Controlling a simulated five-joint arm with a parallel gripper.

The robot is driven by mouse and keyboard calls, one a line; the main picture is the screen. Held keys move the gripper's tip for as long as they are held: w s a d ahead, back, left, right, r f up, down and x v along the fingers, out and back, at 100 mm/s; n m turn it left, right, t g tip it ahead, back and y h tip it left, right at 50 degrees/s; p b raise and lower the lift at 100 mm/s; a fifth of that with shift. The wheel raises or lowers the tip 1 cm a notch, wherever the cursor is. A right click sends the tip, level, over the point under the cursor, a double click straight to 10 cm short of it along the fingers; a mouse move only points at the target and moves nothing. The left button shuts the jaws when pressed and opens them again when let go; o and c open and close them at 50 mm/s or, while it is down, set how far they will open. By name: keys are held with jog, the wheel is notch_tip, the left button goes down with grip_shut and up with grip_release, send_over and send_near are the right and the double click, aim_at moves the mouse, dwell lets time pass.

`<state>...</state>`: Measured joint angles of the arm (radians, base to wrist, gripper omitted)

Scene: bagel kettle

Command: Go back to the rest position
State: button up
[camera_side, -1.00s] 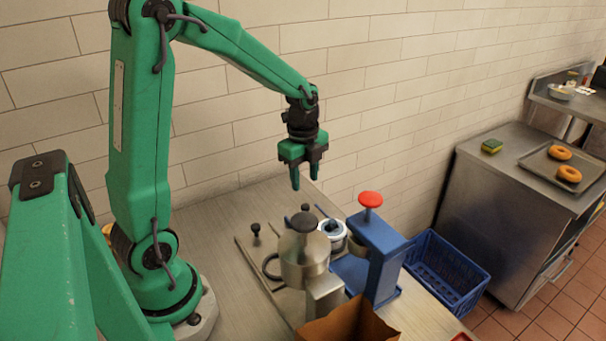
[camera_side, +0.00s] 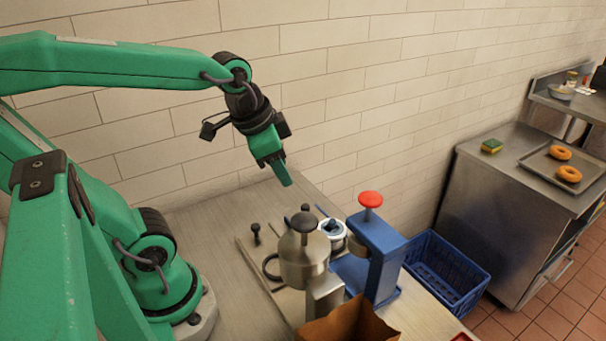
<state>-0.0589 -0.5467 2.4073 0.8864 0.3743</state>
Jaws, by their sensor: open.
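My gripper (camera_side: 284,178) is in the air above the back of the wooden work table (camera_side: 222,225), up and to the left of the kettle. It is tilted, with its fingers pointing down and to the right. Seen edge-on, one finger largely covers the other. It is open, and nothing shows in it. The metal kettle (camera_side: 303,262) with its dark knob stands on the table below, apart from my gripper.
A blue press with a red knob (camera_side: 370,199) stands right of the kettle, and an open brown box (camera_side: 350,322) is in front. A blue basket (camera_side: 447,270) sits beyond the table. Two bagels lie on a tray (camera_side: 547,172) on the steel counter.

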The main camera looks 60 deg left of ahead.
jog(key=shift+s+d+r+n+t, duration=0.15)
jog(key=shift+s+d+n, duration=0.1)
jog(key=shift+s+n, duration=0.35)
jog(key=shift+s+d+r+n+t, duration=0.1)
jog(key=shift+s+d+n+t, duration=0.15)
jog(key=shift+s+n, duration=0.35)
jog(key=shift+s+d+r+n+t, duration=0.15)
jog(key=shift+s+d+n, duration=0.1)
jog(key=shift+s+n, duration=0.35)
